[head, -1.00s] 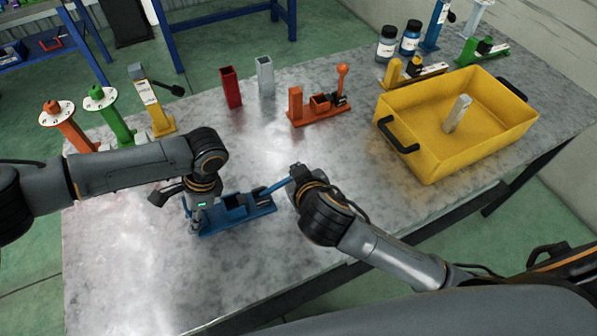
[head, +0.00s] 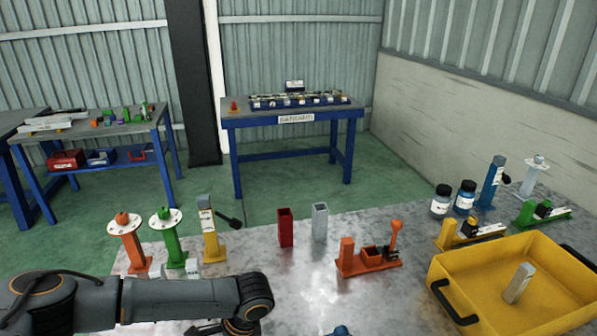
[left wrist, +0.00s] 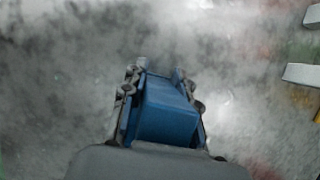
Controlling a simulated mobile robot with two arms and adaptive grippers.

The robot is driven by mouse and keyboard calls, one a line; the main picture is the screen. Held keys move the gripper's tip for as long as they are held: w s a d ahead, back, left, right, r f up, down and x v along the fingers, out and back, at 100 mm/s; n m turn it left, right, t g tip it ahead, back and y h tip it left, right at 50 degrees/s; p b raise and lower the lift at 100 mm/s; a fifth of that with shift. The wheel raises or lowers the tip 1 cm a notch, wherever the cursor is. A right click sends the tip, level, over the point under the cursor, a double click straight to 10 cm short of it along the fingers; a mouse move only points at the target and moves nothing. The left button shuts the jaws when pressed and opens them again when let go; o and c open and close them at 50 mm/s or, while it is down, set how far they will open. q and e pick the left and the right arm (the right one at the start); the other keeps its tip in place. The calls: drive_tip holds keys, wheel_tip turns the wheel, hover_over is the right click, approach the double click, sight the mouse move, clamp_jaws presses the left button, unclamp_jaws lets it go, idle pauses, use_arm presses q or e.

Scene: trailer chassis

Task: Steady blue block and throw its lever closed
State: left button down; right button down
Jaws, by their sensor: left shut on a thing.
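In the left wrist view my left gripper (left wrist: 162,82) is shut on an upright part of the blue block (left wrist: 166,118), with a finger on each side of it. In the head view my left arm comes in from the left, and its gripper is below the bottom edge. Only a small blue piece (head: 339,330) shows at the bottom edge there, probably the lever's end. The rest of the blue block and how its lever stands are hidden. My right gripper is out of view.
An orange lever block (head: 368,262), red tube (head: 285,228) and grey tube (head: 319,222) stand on the metal table. A yellow bin (head: 450,272) stands right. Orange (head: 131,245), green (head: 170,240) and yellow (head: 211,232) stands are at left. Bottles (head: 464,198) stand back right.

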use_arm(q)
drive_tip(key=c, duration=0.7)
unclamp_jaws()
drive_tip(key=p+v, duration=0.7)
drive_tip(key=v, duration=0.1)
drive_tip(key=shift+o, duration=0.5)
drive_tip(key=o, duration=0.5)
drive_tip(key=v, duration=1.2)
